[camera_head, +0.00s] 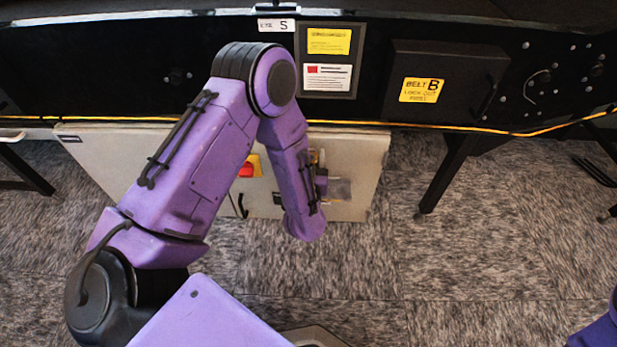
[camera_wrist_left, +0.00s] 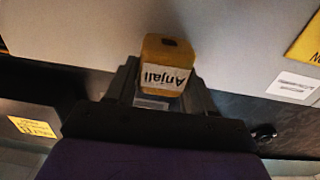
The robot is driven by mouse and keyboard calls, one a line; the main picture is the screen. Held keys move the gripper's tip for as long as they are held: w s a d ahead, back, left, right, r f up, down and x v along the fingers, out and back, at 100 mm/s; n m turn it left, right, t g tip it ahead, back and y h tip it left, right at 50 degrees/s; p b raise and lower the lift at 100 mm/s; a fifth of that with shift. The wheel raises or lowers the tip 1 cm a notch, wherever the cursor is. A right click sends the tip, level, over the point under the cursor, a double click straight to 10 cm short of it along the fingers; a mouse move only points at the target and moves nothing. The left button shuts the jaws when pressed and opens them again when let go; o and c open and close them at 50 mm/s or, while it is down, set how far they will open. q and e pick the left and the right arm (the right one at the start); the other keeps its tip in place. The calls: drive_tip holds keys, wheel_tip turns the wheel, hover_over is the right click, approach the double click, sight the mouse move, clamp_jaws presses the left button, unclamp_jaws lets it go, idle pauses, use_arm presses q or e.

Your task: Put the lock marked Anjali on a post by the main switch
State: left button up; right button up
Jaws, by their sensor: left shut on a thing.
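The yellow lock (camera_wrist_left: 166,50) has a white label reading Anjali, upside down in the left wrist view. My left gripper (camera_wrist_left: 163,78) is shut on it, with a dark finger on each side. In the head view my left forearm hides most of this gripper and the lock in front of the grey cabinet (camera_head: 357,150). The main switch, a red handle on a yellow plate (camera_head: 257,166), shows on the cabinet just left of my forearm. I cannot make out the posts by the switch. My right gripper is out of view.
A black conveyor frame (camera_head: 180,50) runs above the cabinet, with a yellow cable (camera_head: 450,130) along its lower edge. A black box (camera_head: 455,75) marked Belt B is at the right. A black leg (camera_head: 442,175) stands right of the cabinet. The carpet beyond is clear.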

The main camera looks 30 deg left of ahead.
use_arm(q)
drive_tip(key=shift+a+f+y+b, duration=0.15)
drive_tip(key=shift+a+f+b, duration=0.05)
drive_tip(key=shift+f, duration=0.45)
drive_tip(key=shift+a+f+y+b, duration=0.15)
drive_tip(key=shift+f+b, duration=0.05)
drive_tip(key=shift+f, duration=0.4)
wheel_tip(320, 180, down, 4)
drive_tip(key=b, duration=0.4)
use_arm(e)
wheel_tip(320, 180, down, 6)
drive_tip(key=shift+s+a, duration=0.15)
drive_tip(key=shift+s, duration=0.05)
use_arm(q)
drive_tip(key=shift+f, duration=0.15)
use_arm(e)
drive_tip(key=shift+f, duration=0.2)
use_arm(q)
drive_tip(key=shift+s+d+f+b, duration=0.1)
drive_tip(key=shift+f+b, duration=0.9)
drive_tip(key=shift+f, duration=0.45)
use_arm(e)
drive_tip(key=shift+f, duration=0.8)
use_arm(q)
drive_tip(key=shift+f, duration=0.2)
drive_tip(key=o, duration=1.2)
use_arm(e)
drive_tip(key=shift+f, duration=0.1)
use_arm(q)
drive_tip(key=shift+s, duration=0.1)
